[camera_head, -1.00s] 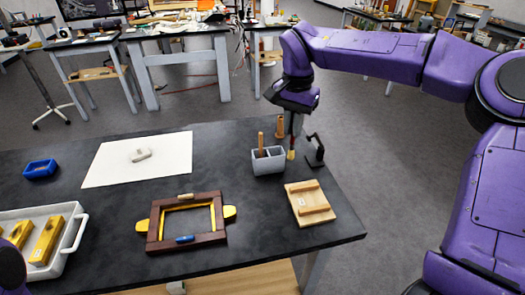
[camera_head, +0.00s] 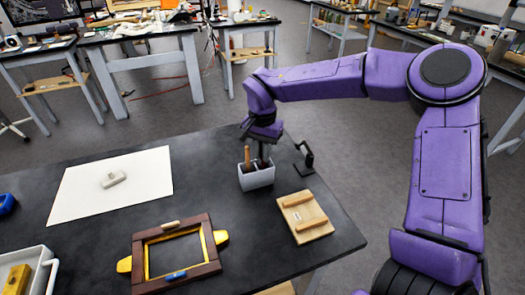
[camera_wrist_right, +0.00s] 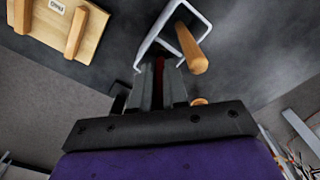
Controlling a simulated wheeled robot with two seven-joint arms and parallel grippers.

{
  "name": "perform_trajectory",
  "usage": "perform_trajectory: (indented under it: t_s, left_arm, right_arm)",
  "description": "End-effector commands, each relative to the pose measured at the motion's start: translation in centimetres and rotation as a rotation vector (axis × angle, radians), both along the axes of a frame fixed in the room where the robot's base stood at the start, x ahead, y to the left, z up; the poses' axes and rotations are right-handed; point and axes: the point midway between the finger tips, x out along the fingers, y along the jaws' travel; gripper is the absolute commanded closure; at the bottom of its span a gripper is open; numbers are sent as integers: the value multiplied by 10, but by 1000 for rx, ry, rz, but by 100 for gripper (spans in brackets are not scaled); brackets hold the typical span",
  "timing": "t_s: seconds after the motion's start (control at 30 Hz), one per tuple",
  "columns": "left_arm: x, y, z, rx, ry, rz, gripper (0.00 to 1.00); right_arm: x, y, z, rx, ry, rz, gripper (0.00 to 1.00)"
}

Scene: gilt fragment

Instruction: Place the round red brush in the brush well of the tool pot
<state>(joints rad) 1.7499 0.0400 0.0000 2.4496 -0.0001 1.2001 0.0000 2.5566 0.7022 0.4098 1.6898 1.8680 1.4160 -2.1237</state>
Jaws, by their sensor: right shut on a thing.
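The grey tool pot (camera_head: 257,179) stands near the back right of the dark table. Its pale rim (camera_wrist_right: 160,27) shows in the right wrist view. An orange-brown wooden handle (camera_head: 247,157) stands up from the pot's left part, and it also shows in the wrist view (camera_wrist_right: 194,58). My right gripper (camera_head: 264,154) points down over the pot's right part. It is shut on the round red brush, of which a narrow dark red strip (camera_wrist_right: 159,72) shows between the fingers at the rim. The brush's lower end is hidden, so its depth in the well cannot be told. My left gripper is not in view.
A black stand (camera_head: 304,157) is close to the pot's right. A wooden board with two bars (camera_head: 305,217) lies in front. A brown frame (camera_head: 205,265), a white sheet (camera_head: 80,205) and a white tray (camera_head: 45,275) are further left. Bare table surrounds the pot.

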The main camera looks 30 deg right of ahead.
Motion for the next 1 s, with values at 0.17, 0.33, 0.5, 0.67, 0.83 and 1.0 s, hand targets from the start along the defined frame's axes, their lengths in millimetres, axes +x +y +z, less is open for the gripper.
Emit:
perform_trajectory:
  t_s: [0.17,0.33,0.5,0.67,0.83,1.0]
  left_arm:
    - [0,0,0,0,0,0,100]
    - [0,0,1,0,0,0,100]
    - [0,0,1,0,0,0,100]
    - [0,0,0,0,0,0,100]
    - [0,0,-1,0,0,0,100]
    - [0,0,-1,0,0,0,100]
  right_arm:
    - [-1,-1,0,0,1,-1,100]
    - [0,-1,-3,0,0,-1,67]
    - [0,-1,-3,-1,1,-1,61]
    - [0,0,-1,-1,-1,-1,61]
    - [1,-1,26,0,-5,-3,61]
    - [1,-1,72,0,-4,-2,61]
